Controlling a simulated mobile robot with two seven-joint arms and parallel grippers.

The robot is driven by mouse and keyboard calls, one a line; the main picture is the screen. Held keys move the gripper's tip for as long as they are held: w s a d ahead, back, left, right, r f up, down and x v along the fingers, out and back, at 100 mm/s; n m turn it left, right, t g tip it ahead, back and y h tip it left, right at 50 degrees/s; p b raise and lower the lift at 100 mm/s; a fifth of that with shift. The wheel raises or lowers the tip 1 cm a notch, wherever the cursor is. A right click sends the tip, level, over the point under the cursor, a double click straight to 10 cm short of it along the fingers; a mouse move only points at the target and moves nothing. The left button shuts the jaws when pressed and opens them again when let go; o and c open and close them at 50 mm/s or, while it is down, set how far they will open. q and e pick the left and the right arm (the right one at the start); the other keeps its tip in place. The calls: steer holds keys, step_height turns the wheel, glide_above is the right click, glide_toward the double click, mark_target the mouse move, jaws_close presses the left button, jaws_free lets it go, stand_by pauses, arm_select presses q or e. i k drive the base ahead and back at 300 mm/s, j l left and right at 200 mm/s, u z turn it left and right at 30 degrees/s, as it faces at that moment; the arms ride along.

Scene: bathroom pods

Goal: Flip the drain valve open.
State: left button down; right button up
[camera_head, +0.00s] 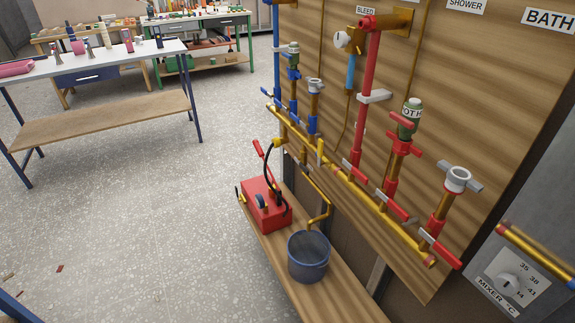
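A brass pipe manifold (365,193) runs along the lower part of the wooden panel. A thin yellow drain pipe (317,188) drops from it and bends down over a dark blue bucket (308,262). A yellow lever (320,152) stands upright close to the manifold near the top of this pipe. It looks like the drain valve's handle, but its label and exact joint are too small to tell. Neither of my grippers is in view.
A red pump box (265,205) with a black hose stands beside the bucket on a low wooden shelf (325,300). Several red-handled valves and risers crowd the panel (490,90). A mixer dial (508,284) is at lower right. Workbenches (95,65) stand at left; the floor (150,240) is mostly clear.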

mark_target(301, 167)
steer(key=i+j, duration=0.2)
steer(key=j, duration=0.15)
steer(key=i+j+z, duration=0.1)
steer(key=i+j, duration=0.25)
steer(key=j, duration=0.35)
steer(key=i+j+z, duration=0.1)
steer(key=i+j, duration=0.25)
steer(key=j, duration=0.35)
steer(key=i+j+z, duration=0.1)
steer(key=j, duration=0.25)
steer(key=i+j, duration=0.2)
steer(key=j, duration=0.2)
steer(key=i+j+z, duration=0.1)
steer(key=j, duration=0.25)
steer(key=i, duration=0.05)
